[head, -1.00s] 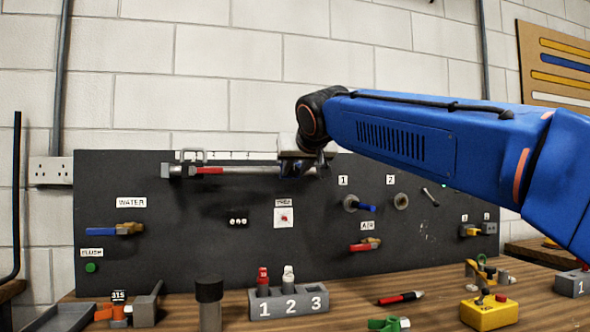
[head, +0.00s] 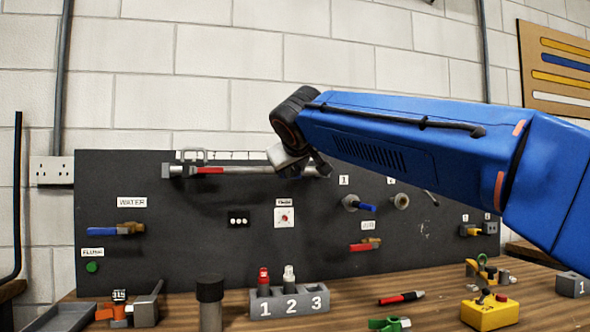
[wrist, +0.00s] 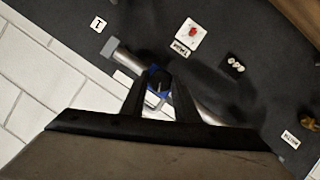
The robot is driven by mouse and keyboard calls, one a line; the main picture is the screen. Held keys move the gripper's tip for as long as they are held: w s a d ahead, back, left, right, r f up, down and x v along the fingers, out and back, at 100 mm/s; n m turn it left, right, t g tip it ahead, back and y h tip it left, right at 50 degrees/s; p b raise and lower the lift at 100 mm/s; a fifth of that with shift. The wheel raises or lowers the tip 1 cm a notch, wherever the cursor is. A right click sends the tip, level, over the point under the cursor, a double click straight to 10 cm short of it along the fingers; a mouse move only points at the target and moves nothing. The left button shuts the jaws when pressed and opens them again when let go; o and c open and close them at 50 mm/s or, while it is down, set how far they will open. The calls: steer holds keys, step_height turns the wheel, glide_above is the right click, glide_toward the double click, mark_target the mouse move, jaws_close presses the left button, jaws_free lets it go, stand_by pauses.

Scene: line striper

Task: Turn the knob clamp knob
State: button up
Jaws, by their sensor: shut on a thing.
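The metal rail (head: 245,170) runs along the top of the dark panel, and it also crosses the wrist view (wrist: 129,60). In the wrist view the clamp knob (wrist: 157,76), dark with a blue part around it, sits on this rail between my fingertips. My gripper (wrist: 160,88) is shut on the knob. In the head view my gripper (head: 300,166) is at the right part of the rail, tilted, and it hides the knob there.
The dark panel (head: 190,255) carries a red slider handle (head: 208,170), a blue-handled water valve (head: 108,230) and a blue lever (head: 359,205). A grey numbered block (head: 290,307) and a yellow box (head: 488,312) stand on the wooden bench below.

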steer(key=n, duration=0.1)
steer(key=n+t+h, duration=0.1)
steer(key=n, duration=0.1)
steer(key=n+h, duration=0.1)
steer(key=shift+a+f+n+t, duration=0.2)
steer(key=shift+f+n+t, duration=0.05)
steer(key=shift+n+t, duration=0.15)
steer(key=n+t, duration=0.1)
steer(key=n, duration=0.1)
steer(key=n+t+h, duration=0.1)
steer(key=n, duration=0.2)
steer(key=shift+f, duration=0.2)
steer(key=n+t, duration=0.2)
steer(key=n, duration=0.2)
steer(key=shift+f+n, duration=0.15)
steer(key=shift+n, duration=0.25)
steer(key=shift+d+f+n+t+y, duration=0.1)
steer(key=shift+n+t+y, duration=0.25)
steer(key=shift+n, duration=0.8)
steer(key=shift+n+t+y, duration=0.25)
steer(key=shift+n+y, duration=0.1)
steer(key=shift+n, duration=1.1)
steer(key=o, duration=1)
steer(key=shift+s, duration=0.1)
